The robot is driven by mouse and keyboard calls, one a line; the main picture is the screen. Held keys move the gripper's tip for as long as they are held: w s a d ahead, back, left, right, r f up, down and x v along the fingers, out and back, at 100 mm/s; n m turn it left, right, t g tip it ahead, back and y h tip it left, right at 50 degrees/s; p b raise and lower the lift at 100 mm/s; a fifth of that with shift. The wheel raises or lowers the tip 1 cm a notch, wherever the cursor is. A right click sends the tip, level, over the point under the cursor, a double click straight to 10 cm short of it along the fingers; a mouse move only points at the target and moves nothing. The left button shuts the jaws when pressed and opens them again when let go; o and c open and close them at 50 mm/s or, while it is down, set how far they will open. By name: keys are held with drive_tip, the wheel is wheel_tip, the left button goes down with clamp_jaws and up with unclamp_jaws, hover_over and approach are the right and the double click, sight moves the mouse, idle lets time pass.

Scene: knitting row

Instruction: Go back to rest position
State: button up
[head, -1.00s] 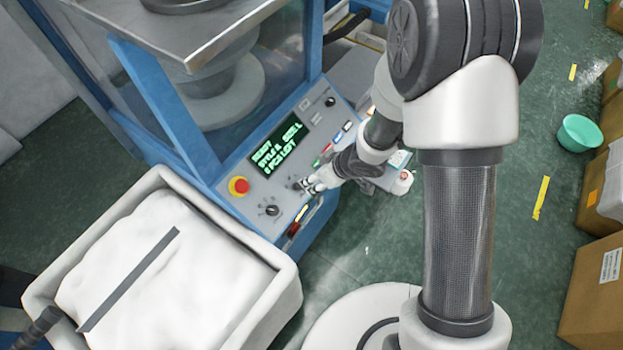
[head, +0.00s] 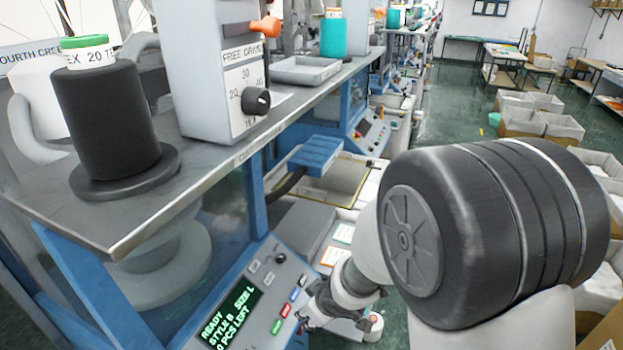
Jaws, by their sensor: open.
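My gripper (head: 306,312) is small in the lower middle of the head view, at the right edge of the machine's control panel (head: 262,287). Its jaws are open and I see nothing held in them. The wrist and forearm come in from the right, and a large dark joint of mine covers the lower right. The panel's green display (head: 230,316) shows text that includes "READY" and "SIZE L". Coloured buttons (head: 285,309) lie just left of the gripper. I cannot tell whether the fingers touch the panel. The panel's lower part is out of frame.
Above the panel, a metal shelf (head: 215,165) holds a black cone (head: 105,120), a grey box with a dial (head: 215,75) and a shallow tray (head: 307,70). A blue bracket (head: 316,155) juts out behind my gripper. Bins (head: 540,122) line the right; green aisle floor (head: 455,90) between is open.

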drive_tip(key=s+d+r+m+t+h+b, duration=0.1)
drive_tip(key=s+d+r+m+h+b, duration=0.1)
drive_tip(key=s+d+r+m+b, duration=0.3)
drive_tip(key=s+d+r+h+b, duration=0.1)
drive_tip(key=d+r+h, duration=0.15)
drive_tip(key=d, duration=0.55)
drive_tip(key=s+m+g+y+b, duration=0.1)
drive_tip(key=s+m+b, duration=0.3)
drive_tip(key=s, duration=1.3)
drive_tip(key=shift+s+d+r+g+y+b, duration=0.15)
drive_tip(key=shift+s+d+g+y+b, duration=0.2)
drive_tip(key=shift+y+b, duration=0.35)
